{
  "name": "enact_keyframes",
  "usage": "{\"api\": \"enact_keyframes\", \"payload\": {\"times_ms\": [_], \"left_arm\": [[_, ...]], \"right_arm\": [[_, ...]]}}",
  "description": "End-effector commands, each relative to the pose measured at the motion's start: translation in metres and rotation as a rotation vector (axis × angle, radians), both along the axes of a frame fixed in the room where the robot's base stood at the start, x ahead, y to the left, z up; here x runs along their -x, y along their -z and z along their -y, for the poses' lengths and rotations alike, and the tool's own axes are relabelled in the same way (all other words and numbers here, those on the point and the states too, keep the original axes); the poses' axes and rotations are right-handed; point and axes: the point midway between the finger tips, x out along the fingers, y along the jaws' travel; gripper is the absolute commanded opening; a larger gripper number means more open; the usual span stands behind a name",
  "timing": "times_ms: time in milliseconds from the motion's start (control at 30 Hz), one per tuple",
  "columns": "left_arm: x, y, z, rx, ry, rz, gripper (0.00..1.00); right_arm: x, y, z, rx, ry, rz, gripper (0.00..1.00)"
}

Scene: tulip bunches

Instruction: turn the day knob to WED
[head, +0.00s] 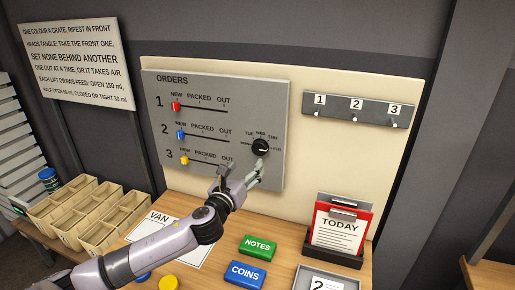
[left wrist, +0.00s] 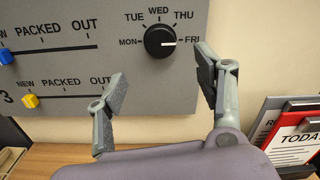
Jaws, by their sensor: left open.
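The day knob (head: 260,147) is a round black dial on the grey ORDERS panel (head: 215,88). In the left wrist view the knob (left wrist: 158,41) has day labels around it: MON, TUE, WED, THU and FRI. Its white mark points right, towards FRI; the WED label (left wrist: 159,10) is straight above it. My left gripper (head: 240,171) is open and empty, below the knob in the head view. In the left wrist view its spread fingers (left wrist: 160,82) are below and to either side of the knob, and neither visibly touches it. My right gripper is not in view.
Red, blue and yellow sliders (head: 181,134) sit left of the knob on the panel. Below are a wooden counter (head: 215,262), a NOTES block (head: 258,248), a COINS block (head: 245,275) and a TODAY holder (head: 338,232). Crates (head: 75,215) stand at left.

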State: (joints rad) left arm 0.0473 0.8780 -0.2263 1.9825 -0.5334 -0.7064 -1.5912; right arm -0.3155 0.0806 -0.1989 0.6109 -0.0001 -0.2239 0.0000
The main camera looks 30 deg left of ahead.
Motion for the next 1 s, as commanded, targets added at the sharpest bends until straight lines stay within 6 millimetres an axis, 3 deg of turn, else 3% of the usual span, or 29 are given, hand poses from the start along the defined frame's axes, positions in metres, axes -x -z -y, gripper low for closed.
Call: {"api": "enact_keyframes", "payload": {"times_ms": [300, 500, 700, 1000], "left_arm": [[-0.063, -0.002, -0.016, 0.004, -0.003, 0.000, 0.62], [-0.091, -0.001, -0.022, 0.004, -0.003, -0.001, 0.62], [-0.102, 0.000, -0.025, 0.002, -0.002, -0.002, 0.62], [-0.104, 0.001, -0.025, 0.002, -0.001, -0.002, 0.62]], "right_arm": [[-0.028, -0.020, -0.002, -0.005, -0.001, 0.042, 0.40], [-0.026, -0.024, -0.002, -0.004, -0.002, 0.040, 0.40], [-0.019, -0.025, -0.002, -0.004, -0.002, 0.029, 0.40], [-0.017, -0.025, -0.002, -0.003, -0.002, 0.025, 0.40]]}}
